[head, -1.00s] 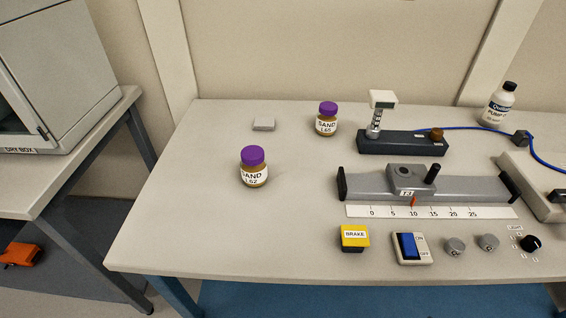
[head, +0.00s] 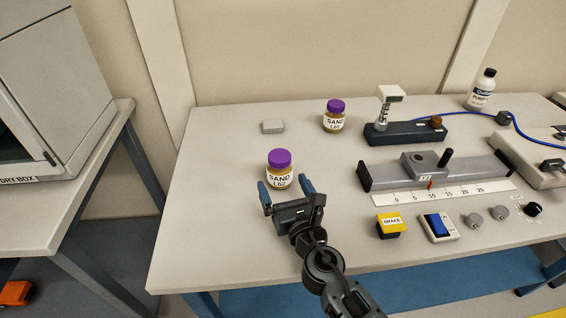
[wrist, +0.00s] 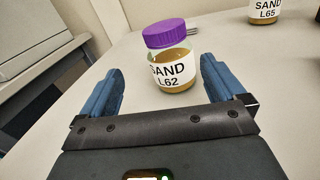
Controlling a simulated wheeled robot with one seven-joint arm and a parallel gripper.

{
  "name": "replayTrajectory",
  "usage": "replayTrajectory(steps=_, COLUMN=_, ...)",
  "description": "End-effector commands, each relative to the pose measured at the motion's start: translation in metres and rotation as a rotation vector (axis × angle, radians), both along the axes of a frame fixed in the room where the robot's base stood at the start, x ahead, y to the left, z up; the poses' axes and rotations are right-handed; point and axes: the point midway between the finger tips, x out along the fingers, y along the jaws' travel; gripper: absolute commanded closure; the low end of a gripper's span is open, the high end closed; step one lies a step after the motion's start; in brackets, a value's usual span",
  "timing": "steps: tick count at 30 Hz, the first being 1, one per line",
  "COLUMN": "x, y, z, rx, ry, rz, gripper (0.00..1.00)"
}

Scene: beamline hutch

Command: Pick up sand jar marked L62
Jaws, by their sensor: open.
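The sand jar marked L62 (head: 280,172) stands upright on the table, with a purple lid and a white label. It also shows in the wrist view (wrist: 171,68), just beyond the fingers and roughly between them, a little nearer the right finger. My gripper (head: 286,187) is open and empty, with its blue fingertips in front of the jar. In the wrist view my gripper's fingers (wrist: 160,88) are apart on either side of the space before the jar. I cannot tell whether either finger touches it.
A second sand jar, L65 (head: 334,118), stands farther back; it also shows in the wrist view (wrist: 265,12). A small grey block (head: 272,127) lies behind L62. A slide rail (head: 385,178) and the yellow brake button (head: 391,225) are to the right. The table's left part is clear.

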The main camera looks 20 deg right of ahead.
Motion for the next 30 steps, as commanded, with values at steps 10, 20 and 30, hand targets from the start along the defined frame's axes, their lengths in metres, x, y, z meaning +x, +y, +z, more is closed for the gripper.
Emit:
replayTrajectory(steps=10, x=0.035, y=-0.007, z=0.003, rx=-0.097, ry=0.001, rz=-0.022, gripper=0.03)
replayTrajectory(steps=20, x=0.076, y=-0.016, z=0.006, rx=-0.095, ry=0.001, rz=-0.021, gripper=0.03)
replayTrajectory(steps=30, x=0.089, y=-0.018, z=0.006, rx=-0.093, ry=0.003, rz=-0.021, gripper=0.03)
